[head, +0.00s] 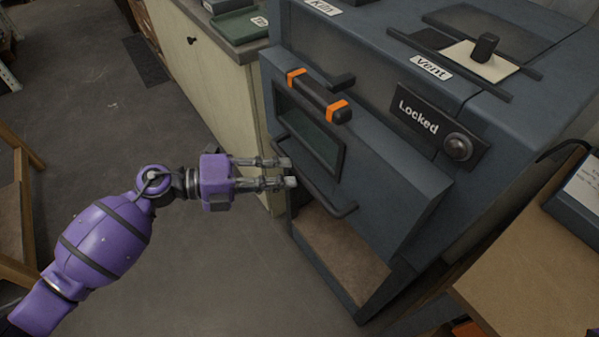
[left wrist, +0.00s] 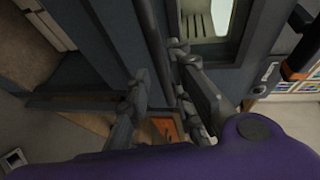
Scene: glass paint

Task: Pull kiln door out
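The kiln door (head: 385,190) is a thick blue-grey panel with a dark window (head: 308,135); the window also shows in the left wrist view (left wrist: 208,18). A dark bar handle (head: 325,198) runs along the door below the window. My left gripper (head: 291,172) is at the left part of this bar, its two fingers apart. In the left wrist view the bar (left wrist: 154,45) runs between the spread fingers; whether they touch it is unclear. A black handle with orange bands (head: 320,97) sits above the window. My right gripper is not in view.
The kiln body (head: 365,45) carries a "Locked" plate with a round knob (head: 458,148) and a vent slider (head: 485,46). A cream cabinet (head: 210,75) stands close on the left, a wooden table (head: 530,270) at the lower right. Floor before the kiln is clear.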

